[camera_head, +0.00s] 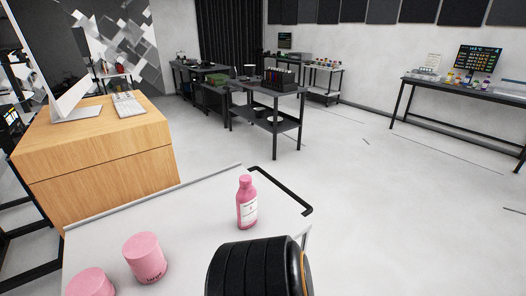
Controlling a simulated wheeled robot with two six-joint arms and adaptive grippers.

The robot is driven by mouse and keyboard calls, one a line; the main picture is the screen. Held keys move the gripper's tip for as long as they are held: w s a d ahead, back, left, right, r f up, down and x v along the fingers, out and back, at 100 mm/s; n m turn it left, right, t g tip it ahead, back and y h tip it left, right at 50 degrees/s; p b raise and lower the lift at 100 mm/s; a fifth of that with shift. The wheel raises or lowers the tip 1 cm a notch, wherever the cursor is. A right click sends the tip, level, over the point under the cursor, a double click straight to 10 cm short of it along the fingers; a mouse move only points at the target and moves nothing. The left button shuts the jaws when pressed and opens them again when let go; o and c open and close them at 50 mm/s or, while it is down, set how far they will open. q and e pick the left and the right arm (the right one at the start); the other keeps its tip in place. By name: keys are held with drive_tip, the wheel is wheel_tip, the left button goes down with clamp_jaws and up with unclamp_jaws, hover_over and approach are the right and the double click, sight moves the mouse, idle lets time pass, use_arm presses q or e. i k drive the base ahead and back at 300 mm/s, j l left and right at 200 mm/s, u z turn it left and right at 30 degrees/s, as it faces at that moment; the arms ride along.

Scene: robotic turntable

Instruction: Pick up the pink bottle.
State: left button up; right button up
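The pink bottle (247,204) stands upright near the right end of a white-topped cart (190,215). It has a pink cap and a white label, and nothing hides it. Neither of my grippers shows in the head view, so I cannot see where they are or whether they are open.
Two pink jars (145,257) (92,283) stand on the cart to the left of the bottle. A black handle (288,190) rims the cart's right end. A wooden desk (97,148) with a monitor stands behind it. Open floor (390,220) lies to the right.

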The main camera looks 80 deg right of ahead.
sight(245, 196)
drive_tip(key=z, duration=2.5)
